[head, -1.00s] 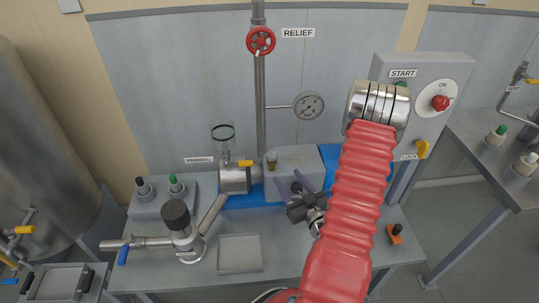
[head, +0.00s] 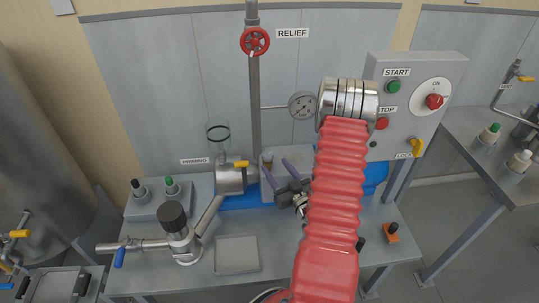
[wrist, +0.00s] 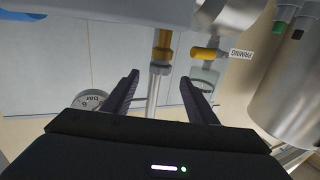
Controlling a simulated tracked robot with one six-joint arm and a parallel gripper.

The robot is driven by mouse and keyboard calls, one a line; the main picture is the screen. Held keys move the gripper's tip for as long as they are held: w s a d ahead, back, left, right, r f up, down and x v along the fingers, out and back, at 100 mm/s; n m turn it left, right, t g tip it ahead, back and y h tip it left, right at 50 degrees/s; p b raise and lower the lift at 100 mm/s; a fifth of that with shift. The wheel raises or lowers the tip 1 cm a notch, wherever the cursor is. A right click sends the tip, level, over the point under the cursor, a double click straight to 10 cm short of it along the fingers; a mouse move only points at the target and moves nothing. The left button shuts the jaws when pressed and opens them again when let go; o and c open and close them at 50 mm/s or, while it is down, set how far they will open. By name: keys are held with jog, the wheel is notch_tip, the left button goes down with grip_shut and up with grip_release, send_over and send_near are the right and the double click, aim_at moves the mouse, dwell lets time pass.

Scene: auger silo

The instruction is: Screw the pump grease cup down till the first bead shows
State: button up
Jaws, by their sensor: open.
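The grease cup (head: 267,158) is a small brass piece upright on top of the pump's grey block. In the upside-down wrist view it shows as a brass cylinder (wrist: 163,45) with a paler rim, between the lines of my two fingers and just beyond their tips. My gripper (head: 278,170) is open, its purple fingers spread and pointing toward the cup. In the wrist view the gripper (wrist: 160,77) holds nothing and its fingers stand apart from the cup. I cannot make out any bead of grease.
A steel housing with a yellow-handled valve (head: 241,164) and the glass priming cup (head: 218,134) stand close left of the grease cup. The relief pipe (head: 255,100) and a gauge (head: 302,105) are behind. A shallow tray (head: 237,255) lies in front; the control box (head: 412,100) is right.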

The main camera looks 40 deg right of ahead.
aim_at(270, 159)
jog(key=x, duration=0.7)
jog(key=shift+w+d, duration=0.15)
jog(key=shift+w, duration=0.2)
jog(key=shift+c, duration=0.2)
